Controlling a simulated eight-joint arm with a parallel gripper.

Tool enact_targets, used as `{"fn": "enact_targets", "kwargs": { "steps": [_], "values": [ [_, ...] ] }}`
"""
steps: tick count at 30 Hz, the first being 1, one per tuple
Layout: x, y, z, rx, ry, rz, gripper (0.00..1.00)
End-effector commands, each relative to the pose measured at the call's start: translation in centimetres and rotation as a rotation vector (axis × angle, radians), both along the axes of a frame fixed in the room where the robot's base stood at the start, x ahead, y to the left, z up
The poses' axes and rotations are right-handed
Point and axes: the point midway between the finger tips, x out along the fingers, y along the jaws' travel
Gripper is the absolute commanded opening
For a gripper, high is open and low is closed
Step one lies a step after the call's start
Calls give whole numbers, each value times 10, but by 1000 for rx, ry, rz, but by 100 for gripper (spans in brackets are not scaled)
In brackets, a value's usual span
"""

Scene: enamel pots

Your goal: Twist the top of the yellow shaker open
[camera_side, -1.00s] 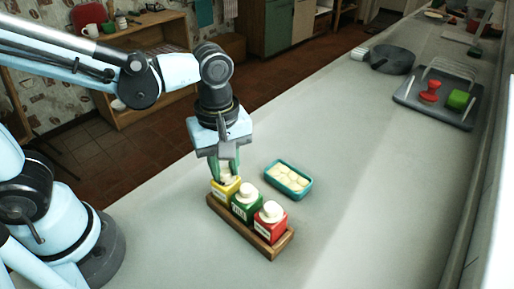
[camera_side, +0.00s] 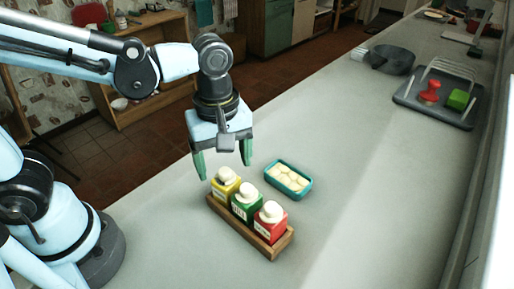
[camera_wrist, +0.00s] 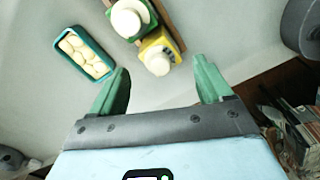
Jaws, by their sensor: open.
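The yellow shaker (camera_side: 225,191) stands at the left end of a wooden rack (camera_side: 262,243), with a cream top (camera_side: 226,174) on it. I cannot tell whether the top has turned. My gripper (camera_side: 222,167) is open and empty, above the yellow shaker, its green fingers spread wide to either side and clear of the top. In the wrist view, the yellow shaker (camera_wrist: 170,42) and its top (camera_wrist: 157,63) show just beyond and between the fingertips (camera_wrist: 163,70).
A green shaker (camera_side: 244,207) and a red shaker (camera_side: 271,224) with cream tops share the rack. A teal dish (camera_side: 288,180) of pale round pieces is close on the right. A dark pan (camera_side: 391,59) and a grey drying rack (camera_side: 437,103) are far off. The counter's middle is clear.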

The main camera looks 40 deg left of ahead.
Motion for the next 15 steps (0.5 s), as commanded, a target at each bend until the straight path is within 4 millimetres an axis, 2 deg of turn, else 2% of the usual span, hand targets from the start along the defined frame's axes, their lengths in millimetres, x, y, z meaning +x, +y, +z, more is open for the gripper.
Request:
{"fn": "enact_targets", "kwargs": {
  "steps": [15],
  "values": [
    [0,0,47,0,0,0,79]
  ]
}}
